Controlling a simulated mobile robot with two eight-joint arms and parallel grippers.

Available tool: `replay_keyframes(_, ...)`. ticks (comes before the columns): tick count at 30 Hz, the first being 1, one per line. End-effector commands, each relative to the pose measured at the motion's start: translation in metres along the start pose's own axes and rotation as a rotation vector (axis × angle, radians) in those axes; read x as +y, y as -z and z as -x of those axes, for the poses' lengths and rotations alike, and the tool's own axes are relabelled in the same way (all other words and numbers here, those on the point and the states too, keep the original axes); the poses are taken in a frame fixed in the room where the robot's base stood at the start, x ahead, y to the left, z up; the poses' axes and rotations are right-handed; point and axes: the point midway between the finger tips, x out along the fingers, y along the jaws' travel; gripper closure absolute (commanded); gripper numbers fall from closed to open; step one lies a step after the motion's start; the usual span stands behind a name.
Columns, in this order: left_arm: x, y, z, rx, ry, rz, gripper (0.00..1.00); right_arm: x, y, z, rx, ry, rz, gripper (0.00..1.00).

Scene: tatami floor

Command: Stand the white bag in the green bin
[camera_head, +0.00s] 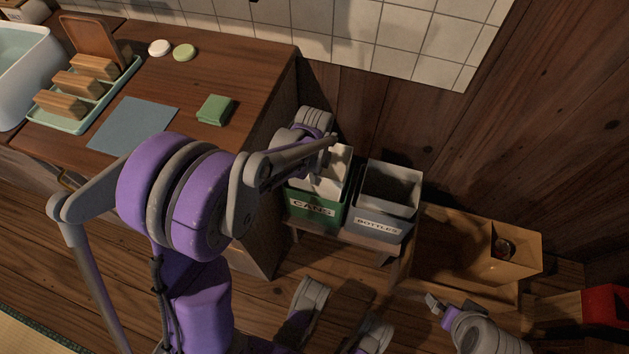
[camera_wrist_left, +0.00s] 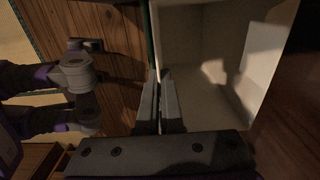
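The green bin (camera_head: 318,209), labelled CANS, stands against the wall just right of the counter. The white bag (camera_head: 335,163) is inside it, upright and open at the top, partly hidden by my left arm. In the left wrist view the bag (camera_wrist_left: 205,45) shows its hollow inside, with a thin green edge along its left side. My left gripper (camera_wrist_left: 160,72) is at the bag's left rim, its two fingers close together with the rim between them. My right gripper (camera_head: 432,301) is low at the right, away from the bins; its finger gap is unclear.
A grey bin (camera_head: 388,213) labelled BOTTLES stands right beside the green one. A wooden box (camera_head: 514,250) with a round thing in it is further right, near a red object (camera_head: 604,303). The counter (camera_head: 235,60) holds a blue cloth (camera_head: 133,125) and a green sponge (camera_head: 215,110).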

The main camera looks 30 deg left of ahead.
Motion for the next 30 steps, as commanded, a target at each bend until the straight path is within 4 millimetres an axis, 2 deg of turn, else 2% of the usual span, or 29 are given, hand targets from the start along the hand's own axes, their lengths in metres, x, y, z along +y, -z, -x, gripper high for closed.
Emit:
replay_keyframes(3, -0.001, 0.000, -0.022, 0.000, -0.001, 0.000, 1.00, 0.000, -0.002, -0.009, -0.003, 0.000, 0.000, 0.00)
replay_keyframes(6, 0.000, 0.000, -0.033, 0.000, 0.000, 0.000, 1.00, 0.000, -0.003, -0.013, -0.004, 0.000, 0.000, 0.00)
replay_keyframes(17, 0.000, 0.000, -0.036, 0.000, 0.000, 0.000, 1.00, 0.000, -0.004, -0.015, -0.005, 0.000, 0.000, 0.00)
replay_keyframes(23, 0.000, 0.000, -0.035, 0.000, 0.000, 0.000, 0.67, 0.000, -0.004, -0.014, -0.004, 0.000, 0.000, 0.00)
replay_keyframes(30, 0.000, 0.000, -0.035, 0.000, 0.000, 0.000, 0.67, 0.000, -0.004, -0.014, -0.004, 0.000, 0.000, 0.00)
